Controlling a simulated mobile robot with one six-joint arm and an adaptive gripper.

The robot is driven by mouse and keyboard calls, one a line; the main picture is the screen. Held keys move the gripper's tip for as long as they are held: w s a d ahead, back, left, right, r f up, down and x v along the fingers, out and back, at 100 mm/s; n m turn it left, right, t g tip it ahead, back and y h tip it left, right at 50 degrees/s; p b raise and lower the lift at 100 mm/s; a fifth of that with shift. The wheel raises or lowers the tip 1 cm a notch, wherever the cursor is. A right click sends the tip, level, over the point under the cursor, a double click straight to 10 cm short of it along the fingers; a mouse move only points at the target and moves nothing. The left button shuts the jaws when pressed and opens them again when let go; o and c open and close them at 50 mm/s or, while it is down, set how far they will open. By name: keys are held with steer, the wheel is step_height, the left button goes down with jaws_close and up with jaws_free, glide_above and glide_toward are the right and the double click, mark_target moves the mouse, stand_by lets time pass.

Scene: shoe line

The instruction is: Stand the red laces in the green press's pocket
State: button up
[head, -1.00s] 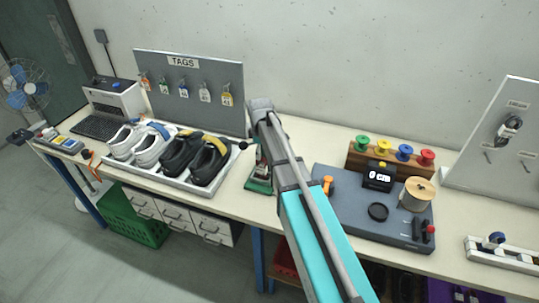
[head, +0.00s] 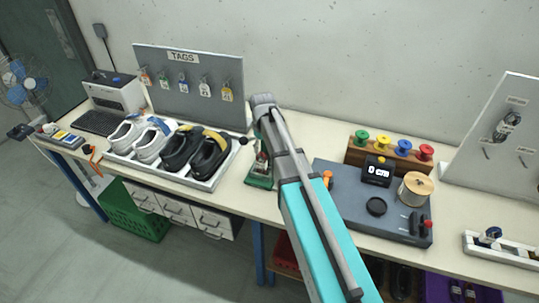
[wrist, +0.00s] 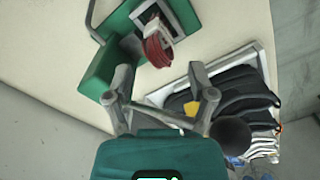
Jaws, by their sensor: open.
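The green press (wrist: 101,69) is at the upper left of the wrist view. In the head view the green press (head: 259,178) stands on the bench, partly hidden by my arm. The red laces (wrist: 157,49), a bundle with a pale band, are at the press's dark-framed part in the wrist view. I cannot tell whether they stand fully inside the pocket. My gripper (wrist: 165,86) is open and empty, its fingertips apart and just short of the laces in the picture. In the head view my arm hides the gripper's fingers and the laces.
A tray (head: 212,184) of white and black shoes stands left of the press; it also shows close to my right finger in the wrist view (wrist: 199,72). A grey station (head: 348,206) with a 0 cm display and a thread spool lies to the right. A tag board (head: 205,65) stands behind.

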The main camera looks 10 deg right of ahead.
steer(key=shift+s+d+m, duration=0.25)
steer(key=shift+s+m, duration=0.55)
steer(key=shift+m, duration=2.45)
steer(key=shift+s+d+m, duration=0.2)
steer(key=shift+s+m, duration=0.55)
steer(key=shift+m, duration=2.55)
steer(key=shift+s+d+m, duration=0.25)
steer(key=shift+s+m, duration=0.55)
steer(key=shift+m, duration=2.45)
steer(key=s+d+n, duration=0.2)
steer(key=s+n, duration=1.2)
steer(key=s, duration=0.1)
steer(key=shift+s+d, duration=0.2)
steer(key=shift+s, duration=0.05)
